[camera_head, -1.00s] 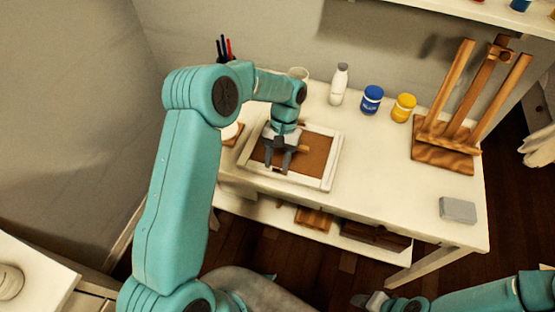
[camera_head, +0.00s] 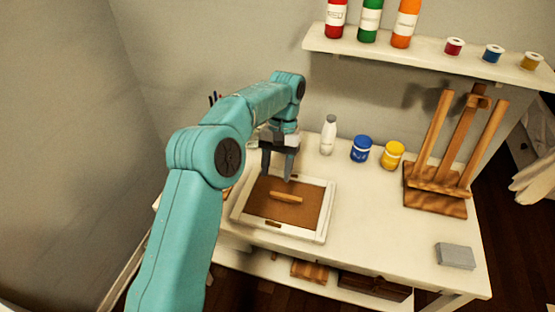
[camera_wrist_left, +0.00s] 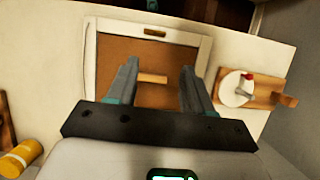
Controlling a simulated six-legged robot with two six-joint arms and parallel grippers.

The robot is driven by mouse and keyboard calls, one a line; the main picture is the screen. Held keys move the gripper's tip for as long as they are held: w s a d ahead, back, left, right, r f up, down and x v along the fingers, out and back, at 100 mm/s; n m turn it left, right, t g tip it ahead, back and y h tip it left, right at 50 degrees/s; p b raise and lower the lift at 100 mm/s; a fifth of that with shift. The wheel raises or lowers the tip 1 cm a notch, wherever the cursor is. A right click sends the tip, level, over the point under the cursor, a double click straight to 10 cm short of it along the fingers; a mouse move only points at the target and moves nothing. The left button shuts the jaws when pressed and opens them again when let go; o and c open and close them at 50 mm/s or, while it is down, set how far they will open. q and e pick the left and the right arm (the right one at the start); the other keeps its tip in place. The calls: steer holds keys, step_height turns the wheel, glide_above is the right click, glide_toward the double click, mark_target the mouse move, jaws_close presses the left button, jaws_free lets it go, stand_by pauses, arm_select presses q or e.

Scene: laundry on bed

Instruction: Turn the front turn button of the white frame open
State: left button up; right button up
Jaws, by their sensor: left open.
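The white frame (camera_head: 325,212) lies flat on the table with a brown back panel (camera_head: 262,205). The front turn button (camera_head: 272,224) is a small wooden piece on the near rail; in the left wrist view it shows at the top (camera_wrist_left: 155,33), lying lengthwise along the rail. A wooden bar (camera_head: 286,197) lies on the panel's middle. Another small wooden piece (camera_head: 294,177) is at the far rail. My left gripper (camera_head: 277,177) is open and empty, pointing down above the far part of the frame. Its fingers also show in the wrist view (camera_wrist_left: 158,70). My right gripper is out of view.
A white bottle (camera_head: 328,136), blue jar (camera_head: 361,149) and yellow jar (camera_head: 392,155) stand behind the frame. A wooden easel (camera_head: 436,192) and grey block (camera_head: 455,256) are at right. A round white item on a wooden board (camera_wrist_left: 262,95) lies beside the frame.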

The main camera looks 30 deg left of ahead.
arm_select(q)
steer(key=shift+v, duration=1.1)
